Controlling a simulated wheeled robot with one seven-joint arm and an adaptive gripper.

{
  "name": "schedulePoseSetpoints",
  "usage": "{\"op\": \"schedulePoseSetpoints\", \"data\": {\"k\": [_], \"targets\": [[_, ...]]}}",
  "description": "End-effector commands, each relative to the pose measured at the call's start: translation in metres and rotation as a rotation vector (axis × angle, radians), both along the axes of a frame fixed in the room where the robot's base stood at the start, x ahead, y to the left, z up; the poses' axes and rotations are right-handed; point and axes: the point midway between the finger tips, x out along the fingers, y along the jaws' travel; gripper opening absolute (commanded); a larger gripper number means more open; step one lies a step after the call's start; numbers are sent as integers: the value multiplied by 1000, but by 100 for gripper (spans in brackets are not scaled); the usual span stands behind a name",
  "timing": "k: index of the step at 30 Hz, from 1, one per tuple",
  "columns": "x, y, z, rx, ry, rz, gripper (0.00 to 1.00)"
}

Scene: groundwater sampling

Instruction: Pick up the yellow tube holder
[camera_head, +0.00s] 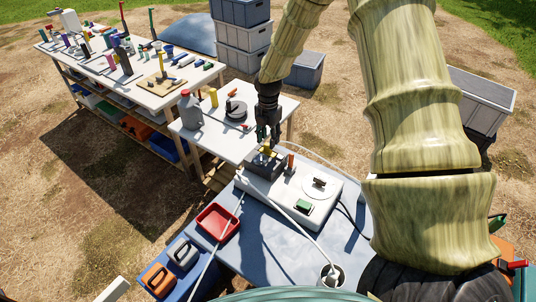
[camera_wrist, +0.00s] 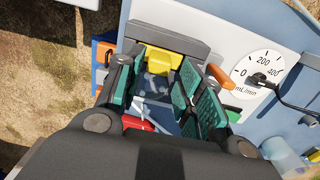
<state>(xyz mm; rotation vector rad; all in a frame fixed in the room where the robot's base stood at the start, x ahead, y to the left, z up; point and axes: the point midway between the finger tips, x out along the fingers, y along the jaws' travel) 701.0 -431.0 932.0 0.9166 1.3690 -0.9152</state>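The yellow tube holder (camera_wrist: 160,62) sits on a dark grey block of the white flow unit, seen between the tips of my gripper in the wrist view. In the head view, the yellow tube holder (camera_head: 266,151) shows small, just under my gripper (camera_head: 268,138). My gripper (camera_wrist: 165,68) points down at it with its two green-padded fingers apart, one on each side. I cannot tell whether either finger touches it. The lower part of the holder is hidden by the block and fingers.
The white unit (camera_head: 322,219) has a round dial (camera_wrist: 262,70) and an orange-brown handle (camera_wrist: 221,76) close to the right finger. A red tray (camera_head: 218,222) lies on the blue table (camera_head: 268,245). A grey jug (camera_head: 190,112) stands on the white table behind. Thin tubes cross the blue table.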

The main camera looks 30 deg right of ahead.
Motion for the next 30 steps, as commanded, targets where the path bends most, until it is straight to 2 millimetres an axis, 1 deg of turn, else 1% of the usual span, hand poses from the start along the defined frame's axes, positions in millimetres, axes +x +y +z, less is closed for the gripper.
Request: {"op": "schedulePoseSetpoints", "data": {"k": [5,15,20,26,27,29,30], "targets": [[0,0,-12,-1,2,1,38],[0,1,-42,0,1,1,38],[1,1,-48,0,0,1,38],[1,1,-48,0,0,1,38],[1,1,-48,0,0,1,36],[0,1,-48,0,0,1,25],[0,1,-48,0,0,1,17]]}}
